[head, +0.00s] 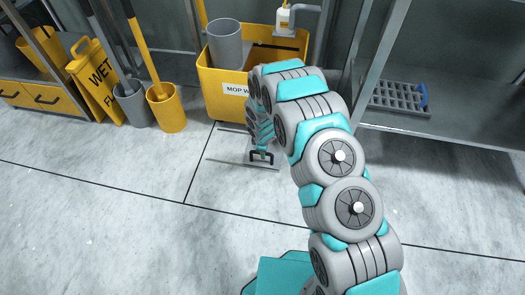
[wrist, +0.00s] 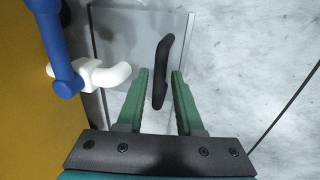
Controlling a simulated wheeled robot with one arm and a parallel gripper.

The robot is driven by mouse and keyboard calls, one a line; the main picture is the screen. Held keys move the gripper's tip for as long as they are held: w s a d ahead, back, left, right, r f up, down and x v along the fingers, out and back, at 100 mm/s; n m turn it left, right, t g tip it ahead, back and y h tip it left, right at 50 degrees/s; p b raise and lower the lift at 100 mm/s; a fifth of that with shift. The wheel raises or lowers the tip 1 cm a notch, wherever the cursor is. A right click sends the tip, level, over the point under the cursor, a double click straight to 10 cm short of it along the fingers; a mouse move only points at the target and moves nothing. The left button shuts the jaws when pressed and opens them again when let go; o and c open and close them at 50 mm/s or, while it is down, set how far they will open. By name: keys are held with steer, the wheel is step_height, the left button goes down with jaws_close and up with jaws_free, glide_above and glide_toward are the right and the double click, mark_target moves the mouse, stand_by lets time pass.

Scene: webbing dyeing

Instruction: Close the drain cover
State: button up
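The drain cover appears as a smooth grey panel (wrist: 125,28) in the wrist view, with a straight right edge and pale floor beyond. A black, slightly bent handle (wrist: 160,75) stands out against it. My gripper (wrist: 160,72) has its two green fingers apart, one on each side of the handle, with gaps showing. In the head view my gripper (head: 261,148) is low in front of the yellow mop bin, by a black bracket-like handle (head: 262,156). Thin dark edges (head: 235,163) lie there. I cannot tell the cover's tilt; my arm hides part.
The yellow mop bin (head: 215,90) stands right behind my gripper. A white pipe with a blue lever (wrist: 105,74) is close on the left in the wrist view. A yellow bucket (head: 167,108) and wet-floor sign (head: 93,80) stand left. The front floor is clear.

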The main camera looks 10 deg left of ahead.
steer(key=shift+o, duration=0.9)
steer(key=shift+a+r, duration=0.1)
step_height(320, 180, up, 8)
steer(key=s, duration=0.1)
steer(key=shift+s+f, duration=0.25)
